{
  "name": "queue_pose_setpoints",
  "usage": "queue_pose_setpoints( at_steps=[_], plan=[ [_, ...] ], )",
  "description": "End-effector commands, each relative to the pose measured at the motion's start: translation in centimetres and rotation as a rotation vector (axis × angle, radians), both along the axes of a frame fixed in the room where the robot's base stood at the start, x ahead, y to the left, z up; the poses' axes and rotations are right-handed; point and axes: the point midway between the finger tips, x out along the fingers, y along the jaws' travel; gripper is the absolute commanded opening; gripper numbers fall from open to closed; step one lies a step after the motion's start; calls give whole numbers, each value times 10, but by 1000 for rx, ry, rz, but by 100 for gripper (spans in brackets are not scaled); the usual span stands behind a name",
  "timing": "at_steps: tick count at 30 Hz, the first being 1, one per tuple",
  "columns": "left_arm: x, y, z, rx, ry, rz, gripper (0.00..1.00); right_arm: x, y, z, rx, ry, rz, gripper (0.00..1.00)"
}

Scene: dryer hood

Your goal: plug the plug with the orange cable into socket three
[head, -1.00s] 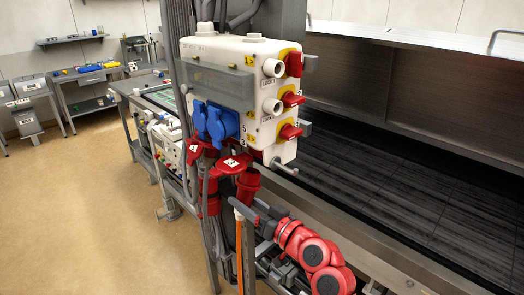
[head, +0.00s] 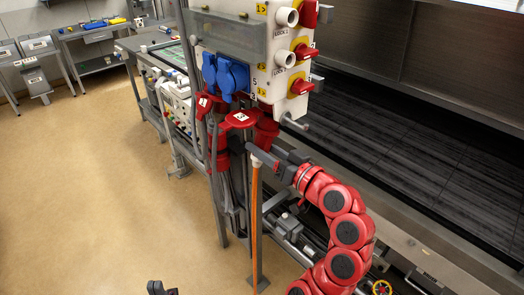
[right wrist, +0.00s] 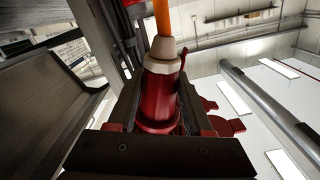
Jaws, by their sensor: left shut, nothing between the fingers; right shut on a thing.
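My right gripper (head: 268,156) is on the red arm, just below the socket box. In the right wrist view it is shut on a red plug (right wrist: 162,88) with a pale collar. The orange cable (head: 254,225) hangs straight down from the gripper in the head view; its end at the plug shows in the right wrist view (right wrist: 163,16). Red sockets hang under the box; one red lid (head: 240,119) has a white number label. Whether the plug touches a socket is hidden. My left gripper (head: 162,289) is shut and empty at the bottom edge, mostly cut off.
The pale socket box (head: 283,75) carries blue sockets (head: 232,76) and red rotary switches (head: 301,87). Grey posts and rails stand under it. A dark conveyor bed (head: 420,150) lies at right. The floor at left is open; a workbench (head: 90,35) stands behind.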

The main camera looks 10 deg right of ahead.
Motion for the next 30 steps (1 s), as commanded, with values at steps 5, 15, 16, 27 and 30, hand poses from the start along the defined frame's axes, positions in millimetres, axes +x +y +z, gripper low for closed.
queue_pose_setpoints(
  at_steps=[5,15,16,27,30],
  plan=[
    [0,0,0,0,0,0,0,0,0,0,0,-1,0,0],
    [0,0,-4,0,0,0,0,0,0,-1,-1,-3,-1,0],
    [0,0,-5,0,0,0,0,0,0,-1,-1,-3,-1,0],
    [0,0,-7,0,0,0,0,0,0,1,0,-2,-1,0],
    [0,0,-7,0,0,0,0,0,0,1,0,-2,-1,0]
  ],
)
